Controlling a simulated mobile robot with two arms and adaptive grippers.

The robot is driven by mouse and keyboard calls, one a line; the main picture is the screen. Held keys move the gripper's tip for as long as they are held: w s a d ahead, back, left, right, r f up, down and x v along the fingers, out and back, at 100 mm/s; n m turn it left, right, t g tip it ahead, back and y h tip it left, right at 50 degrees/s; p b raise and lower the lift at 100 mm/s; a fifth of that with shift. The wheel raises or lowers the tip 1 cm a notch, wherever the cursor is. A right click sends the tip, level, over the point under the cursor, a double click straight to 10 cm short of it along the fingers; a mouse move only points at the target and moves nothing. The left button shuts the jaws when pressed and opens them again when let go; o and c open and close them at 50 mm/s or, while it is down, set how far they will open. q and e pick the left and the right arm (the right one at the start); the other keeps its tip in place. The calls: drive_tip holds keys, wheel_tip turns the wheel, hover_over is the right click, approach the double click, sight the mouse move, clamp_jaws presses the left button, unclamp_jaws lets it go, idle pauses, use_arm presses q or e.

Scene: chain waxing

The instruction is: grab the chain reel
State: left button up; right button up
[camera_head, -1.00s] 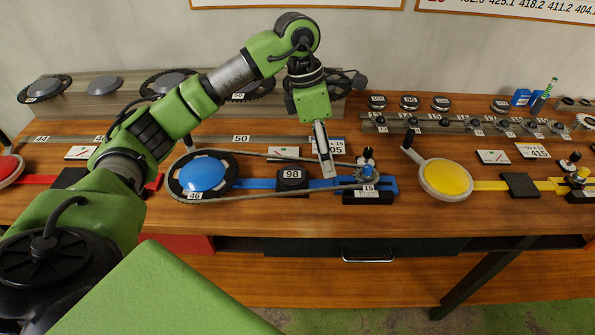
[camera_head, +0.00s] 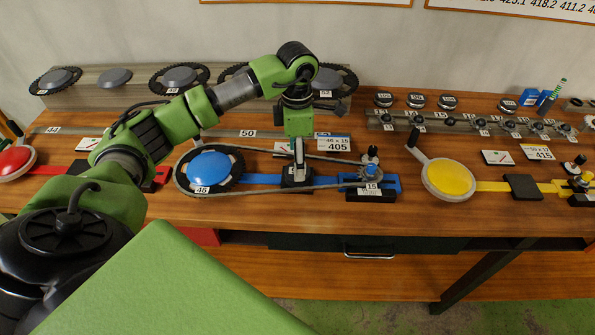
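My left gripper (camera_head: 299,163) points down, its fingertips at the black block on the blue bar (camera_head: 249,179). This black block (camera_head: 297,185) is mostly covered by the gripper, and I cannot tell whether they touch. The gripper's finger gap is not visible. Nothing in view is clearly marked as the chain reel. Several round silver-and-black tins with number labels, such as this one (camera_head: 384,100), stand at the back right. A chain (camera_head: 285,191) loops around the large sprocket with the blue disc (camera_head: 209,170) and the small sprocket (camera_head: 370,173). My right gripper is not in view.
A yellow crank disc (camera_head: 448,178) and yellow bar (camera_head: 492,186) lie to the right. A red disc (camera_head: 14,162) is at the far left. Large sprockets (camera_head: 180,77) stand on a back rack. A rail of small sprockets (camera_head: 470,124) lies behind. Front wood is mostly clear.

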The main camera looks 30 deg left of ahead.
use_arm(q)
wheel_tip(320, 180, down, 3)
drive_tip(key=shift+f+p, duration=0.2)
drive_tip(key=shift+p, duration=0.7)
drive_tip(key=shift+f, duration=0.45)
drive_tip(key=shift+c, duration=0.3)
drive_tip(key=c, duration=1.5)
drive_tip(key=shift+o, duration=0.2)
drive_tip(key=shift+r, duration=0.15)
